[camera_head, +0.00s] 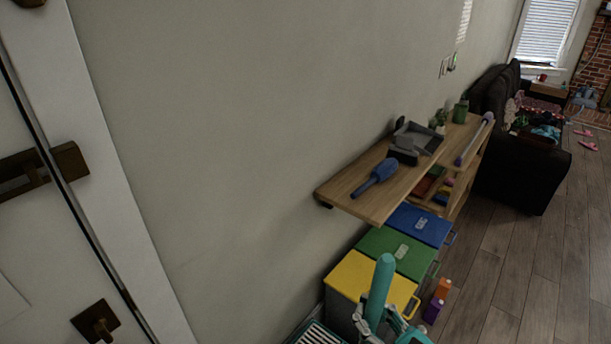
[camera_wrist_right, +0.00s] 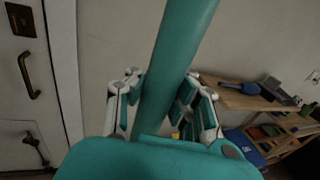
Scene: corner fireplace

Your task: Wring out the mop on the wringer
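The mop's teal handle (camera_head: 383,275) stands nearly upright at the bottom of the head view, its rounded top end showing. My right gripper (camera_head: 376,318) has its fingers closed on either side of the handle. In the right wrist view the handle (camera_wrist_right: 172,65) runs up between the finger pads of the right gripper (camera_wrist_right: 160,98), tilted slightly right. The mop head is hidden. A teal slatted part (camera_head: 317,334), perhaps the wringer, shows at the bottom edge of the head view, left of the handle and mostly cut off. My left gripper is out of view.
Yellow (camera_head: 365,277), green (camera_head: 396,251) and blue (camera_head: 420,225) lidded bins line the wall beyond the gripper. A wooden shelf (camera_head: 385,205) with a blue brush (camera_head: 376,177) overhangs them. Orange and purple bottles (camera_head: 438,299) stand beside the bins.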

